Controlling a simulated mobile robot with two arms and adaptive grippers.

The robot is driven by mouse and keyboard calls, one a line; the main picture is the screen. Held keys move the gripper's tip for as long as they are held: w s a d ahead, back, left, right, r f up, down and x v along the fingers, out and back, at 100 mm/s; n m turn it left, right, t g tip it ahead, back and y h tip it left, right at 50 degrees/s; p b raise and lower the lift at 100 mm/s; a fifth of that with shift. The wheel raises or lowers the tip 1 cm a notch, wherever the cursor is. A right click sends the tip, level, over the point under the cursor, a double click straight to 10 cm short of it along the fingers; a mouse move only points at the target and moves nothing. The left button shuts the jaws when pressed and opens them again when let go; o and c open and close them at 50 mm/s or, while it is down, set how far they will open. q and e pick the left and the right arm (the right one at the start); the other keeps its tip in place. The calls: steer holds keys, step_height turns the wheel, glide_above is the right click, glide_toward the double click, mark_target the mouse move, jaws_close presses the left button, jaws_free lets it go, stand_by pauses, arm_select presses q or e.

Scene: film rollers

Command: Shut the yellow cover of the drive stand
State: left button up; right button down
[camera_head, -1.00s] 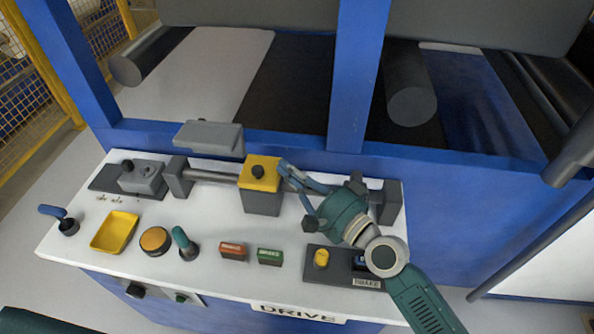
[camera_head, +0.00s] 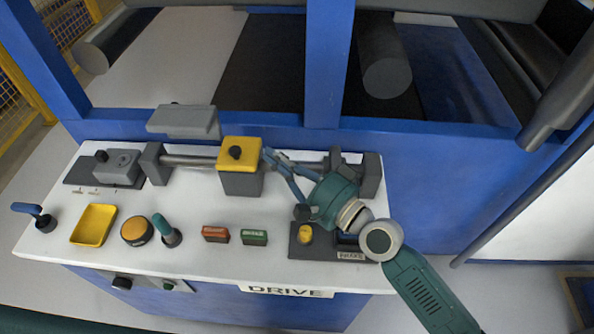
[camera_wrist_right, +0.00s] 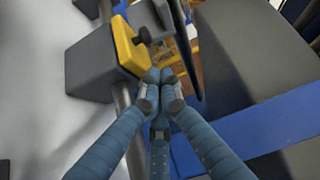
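The yellow cover (camera_head: 228,159), with a black knob (camera_head: 235,152), lies on top of a grey block (camera_head: 241,184) on the drive stand (camera_head: 190,262). A horizontal rail (camera_head: 196,162) runs at the block. My right gripper (camera_head: 267,153) is just right of the cover. In the right wrist view, its fingertips (camera_wrist_right: 160,77) are together, with nothing seen between them. They are close to the edge of the yellow cover (camera_wrist_right: 129,50); I cannot tell whether they touch it. My left gripper is not in view.
Along the stand's front are a blue-handled lever (camera_head: 30,210), a yellow tray (camera_head: 83,238), an orange button (camera_head: 136,230), a green lever (camera_head: 165,231) and two small labelled blocks. A blue post (camera_head: 328,70) and grey rollers (camera_head: 386,78) stand behind.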

steer(key=v, duration=0.9)
